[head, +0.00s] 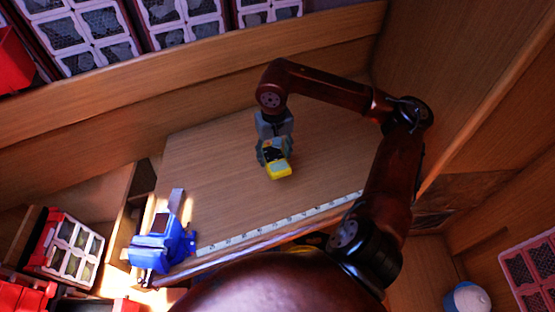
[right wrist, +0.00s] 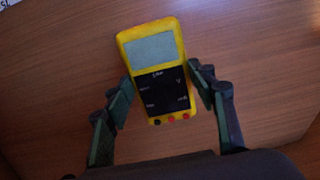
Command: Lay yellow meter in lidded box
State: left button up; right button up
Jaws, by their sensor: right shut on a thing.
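The yellow meter (head: 280,171) has a grey screen and a black lower face. It is at or just above the wooden bench top, and I cannot tell whether it touches the wood. My right gripper (head: 273,157) is shut on it from above. In the right wrist view the meter (right wrist: 152,53) sits between the two fingers of the gripper (right wrist: 159,80), face toward the camera and slightly tilted. I cannot make out a lidded box in either view. My left gripper is not in view.
A blue vise (head: 160,247) stands at the bench's front left. A measuring strip (head: 280,222) runs along the front edge. The bench top (head: 215,165) around the meter is clear. Red and white crates (head: 70,250) are at the lower left, and a wooden wall (head: 470,90) rises at right.

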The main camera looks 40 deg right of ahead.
aim_at(276, 150)
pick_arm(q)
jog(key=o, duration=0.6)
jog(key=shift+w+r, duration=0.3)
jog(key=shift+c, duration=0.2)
pick_arm(e)
jog(key=f, duration=0.1)
jog(key=w+d+f, duration=0.2)
jog(key=f, duration=0.1)
jog(key=shift+d, duration=0.2)
jog(key=f, duration=0.1)
jog(key=f+p, duration=0.1)
jog(key=f, duration=0.1)
jog(key=shift+w+d, duration=0.1)
jog(key=shift+w, duration=0.1)
jog(key=shift+f, duration=0.3)
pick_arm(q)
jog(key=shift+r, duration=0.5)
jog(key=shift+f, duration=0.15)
pick_arm(e)
jog(key=shift+f, duration=0.1)
jog(key=shift+f, duration=0.1)
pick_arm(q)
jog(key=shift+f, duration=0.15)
pick_arm(e)
jog(key=o, duration=1.7)
